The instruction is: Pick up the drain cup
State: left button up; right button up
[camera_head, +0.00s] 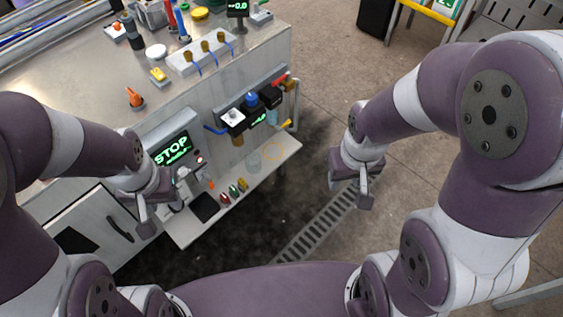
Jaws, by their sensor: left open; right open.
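A small, clear, pale cup (254,161), which looks like the drain cup, stands on the light shelf (272,162) on the front of the machine. It is faint against the shelf, so its rim is hard to make out. My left gripper (155,210) is open and empty, left of the cup, in front of the STOP display and near the shelf's left end. My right gripper (352,190) is open and empty, to the right of the cup and clear of the shelf, over the floor.
Small coloured parts (233,190) and a dark pad (204,207) lie on the shelf left of the cup. Valves and a blue-capped unit (251,101) jut out above it. A thin orange ring (273,152) is beside the cup. A floor grate (315,222) runs below.

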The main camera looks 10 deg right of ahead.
aim_at(252, 160)
jog(key=i+l+u, duration=0.2)
jog(key=l, duration=0.25)
jog(key=i+l+u, duration=0.15)
jog(key=l, duration=0.35)
jog(key=i+l+u, duration=0.2)
jog(key=l, duration=0.25)
jog(key=l+u, duration=0.15)
jog(key=l, duration=0.35)
